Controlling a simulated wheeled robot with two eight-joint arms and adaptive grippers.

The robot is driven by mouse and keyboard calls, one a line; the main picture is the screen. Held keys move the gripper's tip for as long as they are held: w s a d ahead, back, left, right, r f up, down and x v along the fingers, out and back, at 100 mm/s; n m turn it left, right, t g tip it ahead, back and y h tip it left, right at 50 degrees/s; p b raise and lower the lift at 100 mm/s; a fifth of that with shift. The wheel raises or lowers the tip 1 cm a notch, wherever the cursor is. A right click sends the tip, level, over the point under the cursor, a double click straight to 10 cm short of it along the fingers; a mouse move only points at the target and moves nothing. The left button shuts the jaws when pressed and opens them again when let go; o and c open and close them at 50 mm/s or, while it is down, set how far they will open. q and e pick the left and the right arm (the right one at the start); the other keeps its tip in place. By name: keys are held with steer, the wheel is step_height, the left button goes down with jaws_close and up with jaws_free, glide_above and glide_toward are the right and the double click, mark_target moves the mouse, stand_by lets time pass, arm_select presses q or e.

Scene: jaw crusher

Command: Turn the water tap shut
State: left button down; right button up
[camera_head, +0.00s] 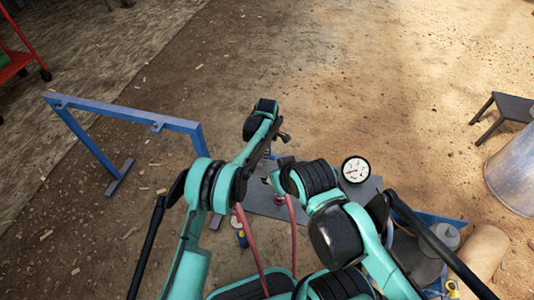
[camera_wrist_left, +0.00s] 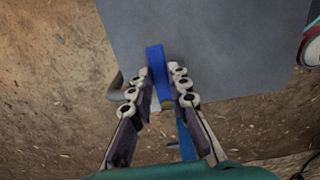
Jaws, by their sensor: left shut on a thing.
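The blue tap lever (camera_wrist_left: 157,65) stands out against a grey plate in the left wrist view. My left gripper (camera_wrist_left: 158,92) has its two jointed fingers on both sides of the lever and is shut on it. In the head view my left gripper (camera_head: 268,152) points down above a grey surface (camera_head: 256,196), and the lever is too small and covered to make out. The tap's body is hidden. My right arm's end comes close to the left gripper from the right, but its fingers cannot be made out.
A round white gauge (camera_head: 356,169) stands to the right of my grippers. Two red hoses (camera_head: 250,245) run in front. A blue frame (camera_head: 125,117) stands at the left, a metal drum (camera_head: 514,175) and a dark stool (camera_head: 510,108) at the right. The dirt floor beyond is clear.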

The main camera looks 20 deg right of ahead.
stand_by(0.3)
arm_select(q)
steer(key=c, duration=1.4)
jaws_free()
steer(key=shift+c, duration=0.2)
steer(key=shift+r, duration=0.15)
step_height(320, 180, up, 12)
